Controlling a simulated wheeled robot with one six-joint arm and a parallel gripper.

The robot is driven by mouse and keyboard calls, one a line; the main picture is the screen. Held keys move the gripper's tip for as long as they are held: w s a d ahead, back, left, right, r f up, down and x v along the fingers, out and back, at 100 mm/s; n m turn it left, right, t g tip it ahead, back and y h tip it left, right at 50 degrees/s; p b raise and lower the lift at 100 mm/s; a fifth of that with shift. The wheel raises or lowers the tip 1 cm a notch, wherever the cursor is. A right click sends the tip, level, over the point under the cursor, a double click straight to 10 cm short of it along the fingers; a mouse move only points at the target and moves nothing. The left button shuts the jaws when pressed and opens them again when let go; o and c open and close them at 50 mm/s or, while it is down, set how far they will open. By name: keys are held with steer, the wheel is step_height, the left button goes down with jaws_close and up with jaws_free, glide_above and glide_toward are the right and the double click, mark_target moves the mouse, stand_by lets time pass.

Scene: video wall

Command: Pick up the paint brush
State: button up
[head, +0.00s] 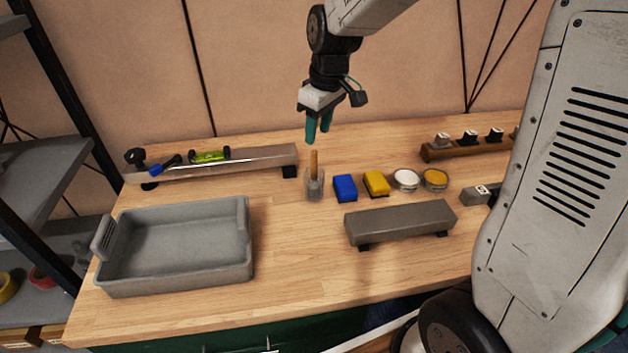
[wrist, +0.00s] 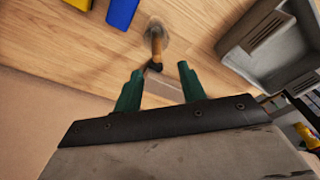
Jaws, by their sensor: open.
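The paint brush (head: 314,162) stands upright in a small clear cup (head: 315,188) on the workbench, its wooden handle pointing up. Its lower end inside the cup is hard to make out. My gripper (head: 318,134) hangs above the brush with green fingers pointing down, open and empty. In the wrist view the brush (wrist: 157,42) shows beyond and roughly between the two open fingertips (wrist: 160,69), with its dark end toward them. The cup (wrist: 156,25) shows behind it.
A blue block (head: 345,188) and a yellow block (head: 376,184) stand right of the cup, beside two round jars (head: 406,180). A grey tray (head: 175,285) is at front left. A long rail with a level (head: 225,164) is behind left. A grey bar (head: 400,220) lies front right.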

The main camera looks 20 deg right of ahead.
mark_target(314, 151)
steer(key=f, duration=0.2)
steer(key=w+f, duration=0.1)
steer(key=f, duration=0.5)
steer(key=shift+w+a+f, duration=0.1)
steer(key=shift+w+a, duration=0.1)
steer(key=shift+w, duration=0.15)
jaws_close()
